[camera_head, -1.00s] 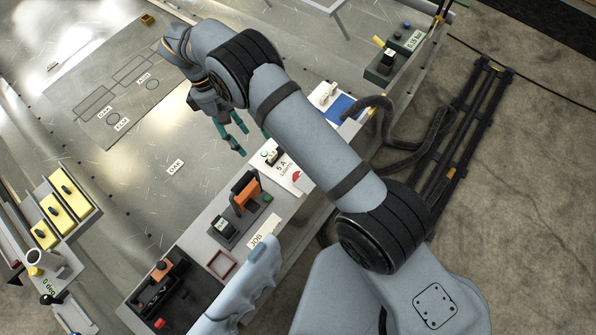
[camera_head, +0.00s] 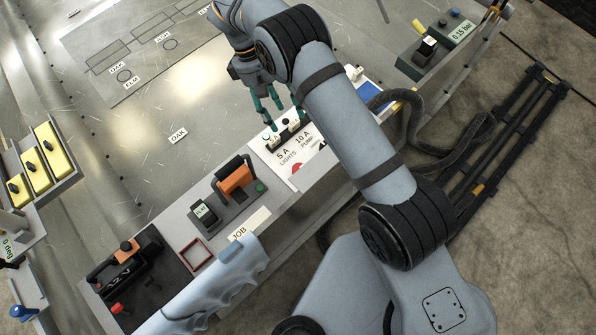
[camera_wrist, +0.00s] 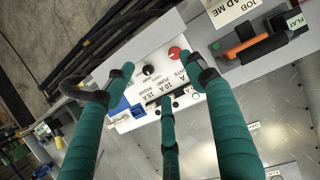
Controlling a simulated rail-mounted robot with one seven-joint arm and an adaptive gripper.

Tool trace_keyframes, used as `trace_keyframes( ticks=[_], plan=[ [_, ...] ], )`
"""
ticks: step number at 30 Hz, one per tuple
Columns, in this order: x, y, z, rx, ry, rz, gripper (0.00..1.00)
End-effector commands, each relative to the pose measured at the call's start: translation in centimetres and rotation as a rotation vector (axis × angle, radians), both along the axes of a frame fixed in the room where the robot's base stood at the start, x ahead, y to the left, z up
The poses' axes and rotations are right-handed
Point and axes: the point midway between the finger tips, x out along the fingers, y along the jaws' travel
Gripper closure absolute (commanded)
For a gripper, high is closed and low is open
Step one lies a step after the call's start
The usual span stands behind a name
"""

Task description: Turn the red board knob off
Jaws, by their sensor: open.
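The red knob (camera_head: 296,168) sits on a white board (camera_head: 279,178) with labels for lights and pump amps. It also shows in the wrist view (camera_wrist: 174,53), beside a black knob (camera_wrist: 149,71) on the same board. My gripper (camera_head: 281,112) is open and empty, its teal fingers pointing down just past the far edge of the board. In the wrist view my fingers (camera_wrist: 167,82) spread over the board, with the red knob between the two upper fingertips and apart from them. My arm hides the right part of the board in the head view.
A blue patch (camera_head: 366,93) and a dark hose (camera_head: 405,105) lie to the right. Yellow switch boxes (camera_head: 38,165) stand at far left. The metal surface beyond is mostly clear.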

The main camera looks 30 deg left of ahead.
Motion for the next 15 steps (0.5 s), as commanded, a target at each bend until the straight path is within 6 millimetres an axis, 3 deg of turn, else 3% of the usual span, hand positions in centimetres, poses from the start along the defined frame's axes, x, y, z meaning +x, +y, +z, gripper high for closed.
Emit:
trace_keyframes(
  ticks=[1, 6, 12, 15],
  plan=[
    [0.1, -0.1, -4.1, -0.001, 0.000, -0.002, 0.45],
    [0.1, 0.0, -11.4, -0.001, 0.000, -0.001, 0.45],
    [0.1, 0.0, -17.7, 0.000, 0.000, -0.001, 0.45],
    [0.1, 0.0, -19.4, 0.000, 0.000, -0.001, 0.45]
  ],
)
